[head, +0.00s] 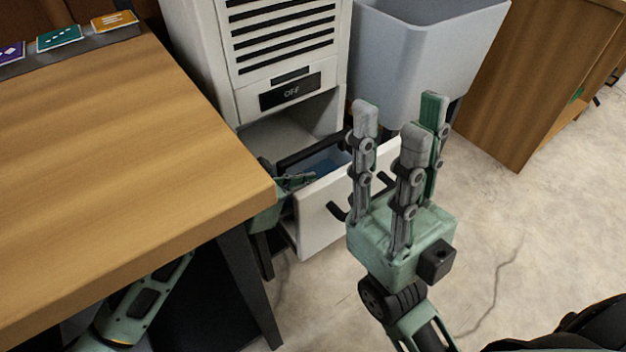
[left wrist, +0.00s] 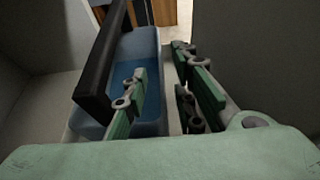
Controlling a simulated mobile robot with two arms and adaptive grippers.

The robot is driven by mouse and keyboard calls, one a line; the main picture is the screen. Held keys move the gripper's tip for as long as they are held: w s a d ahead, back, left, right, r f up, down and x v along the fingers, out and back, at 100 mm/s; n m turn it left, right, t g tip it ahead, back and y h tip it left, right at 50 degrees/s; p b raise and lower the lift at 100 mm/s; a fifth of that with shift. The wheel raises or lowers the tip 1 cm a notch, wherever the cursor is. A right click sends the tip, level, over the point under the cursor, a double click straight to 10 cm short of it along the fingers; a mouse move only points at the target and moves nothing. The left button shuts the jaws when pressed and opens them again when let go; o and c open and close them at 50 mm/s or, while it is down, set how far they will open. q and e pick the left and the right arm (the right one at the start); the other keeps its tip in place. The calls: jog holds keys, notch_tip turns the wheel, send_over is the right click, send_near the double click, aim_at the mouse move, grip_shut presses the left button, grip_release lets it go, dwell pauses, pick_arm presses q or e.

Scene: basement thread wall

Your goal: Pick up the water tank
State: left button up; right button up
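The water tank is a blue open container (left wrist: 151,48) with water in it and a black bar (left wrist: 101,65) across its top. It sits in the pulled-out white drawer of the dehumidifier; in the head view only a bit of blue (head: 322,165) shows. My left gripper (left wrist: 162,76) is at the tank's side, fingers apart, one over the tank and the others beyond the pale drawer edge. Whether any finger touches is unclear. In the head view it is partly hidden behind the table corner. My right gripper (head: 400,115) is open, empty, fingers up, in front of the drawer.
The white dehumidifier (head: 285,60) reads "OFF". A grey bin (head: 425,50) stands right of it, with a wooden cabinet (head: 535,75) farther right. The wooden table (head: 110,160) fills the left, its corner near the drawer.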

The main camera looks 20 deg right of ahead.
pick_arm(q)
jog(key=x, duration=0.3)
jog(key=shift+d+f+b, duration=0.1)
jog(key=shift+f+b, duration=0.05)
jog(key=shift+b, duration=0.25)
jog(key=shift+c, duration=0.3)
grip_shut()
